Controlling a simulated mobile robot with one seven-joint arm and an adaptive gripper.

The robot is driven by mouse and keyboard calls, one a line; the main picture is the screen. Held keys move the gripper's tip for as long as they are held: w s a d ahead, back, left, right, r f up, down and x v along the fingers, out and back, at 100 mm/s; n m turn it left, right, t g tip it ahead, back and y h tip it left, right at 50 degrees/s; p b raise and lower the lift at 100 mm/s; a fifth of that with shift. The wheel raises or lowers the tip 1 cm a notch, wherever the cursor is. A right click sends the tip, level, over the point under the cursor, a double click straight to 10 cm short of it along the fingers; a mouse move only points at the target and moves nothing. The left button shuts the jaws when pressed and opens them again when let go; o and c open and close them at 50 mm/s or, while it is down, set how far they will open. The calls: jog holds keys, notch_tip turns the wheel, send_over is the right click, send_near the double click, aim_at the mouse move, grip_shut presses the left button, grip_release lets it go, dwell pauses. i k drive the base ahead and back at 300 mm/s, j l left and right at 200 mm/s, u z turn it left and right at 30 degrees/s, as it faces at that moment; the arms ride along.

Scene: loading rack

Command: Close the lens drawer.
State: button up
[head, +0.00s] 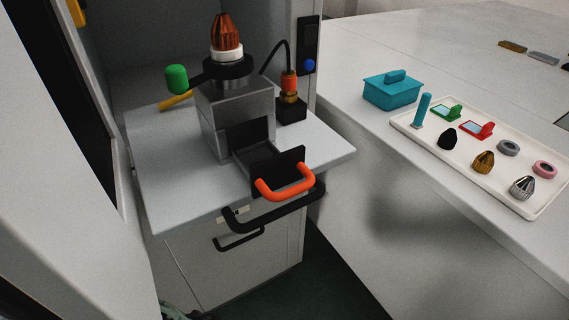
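The lens drawer (292,158) is a small black drawer with a bright orange loop handle (286,189). It sticks out of the front of a grey metal laser head block (237,105), toward the lower right. Its open inside shows dark between the block and the drawer front, so it stands pulled out. A white collar and a copper-coloured cone (226,33) sit on top of the block. My gripper is not in view.
The block stands on a light grey shelf (165,180) with black handles (276,209) below its front edge. A green knob (177,78) juts left of the block. A black base with a red-topped connector (290,100) stands right. On the right counter are a teal box (391,92) and a white tray (470,165).

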aim_at(268, 170)
jog(key=u, duration=0.45)
jog(key=k+u, duration=0.15)
jog(key=u, duration=0.75)
jog(key=k+u, duration=0.15)
jog(key=u, duration=0.35)
jog(key=k+j+u, duration=0.25)
jog(key=j+u, duration=0.25)
jog(key=j, duration=0.2)
jog(key=j+z, duration=0.15)
jog(key=z, duration=0.3)
jog(key=k+j+z, duration=0.1)
jog(key=z, duration=0.3)
jog(key=j+z, duration=0.2)
jog(key=z, duration=0.75)
jog(key=k+z, duration=0.15)
jog(key=z, duration=0.3)
jog(key=k+z, duration=0.1)
jog(key=z, duration=0.4)
jog(key=i+j+z, duration=0.35)
jog(key=j, duration=0.2)
jog(key=k, duration=0.05)
